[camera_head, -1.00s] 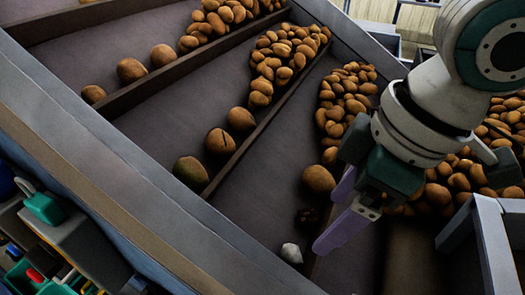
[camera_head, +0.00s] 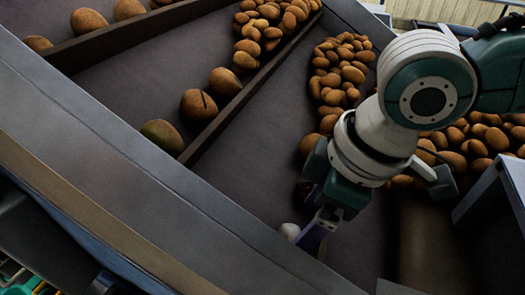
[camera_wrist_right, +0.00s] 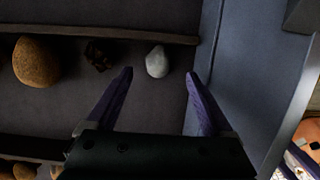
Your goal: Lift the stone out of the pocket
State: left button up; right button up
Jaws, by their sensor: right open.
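The stone (camera_head: 289,232) is small and pale grey. It lies at the lower end of a dark lane (camera_head: 250,180) beside the grey frame rail, partly hidden by my right gripper (camera_head: 312,240). In the right wrist view the stone (camera_wrist_right: 157,61) shows whole, just beyond and between the open purple fingertips of the right gripper (camera_wrist_right: 159,75). Nothing is held. I cannot tell the height of the fingertips above the lane. My left gripper is not in view.
A dark brown clod (camera_wrist_right: 98,57) and a potato (camera_wrist_right: 36,62) lie left of the stone in the right wrist view. A divider (camera_wrist_right: 110,34) runs along the lane, and a grey-blue side wall (camera_wrist_right: 245,80) stands close to the right finger. Many potatoes (camera_head: 340,75) fill the lanes farther up.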

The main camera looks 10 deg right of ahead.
aim_at(295, 235)
jog(key=x, duration=0.5)
jog(key=shift+w+f, duration=0.1)
grip_shut()
dwell(0.6)
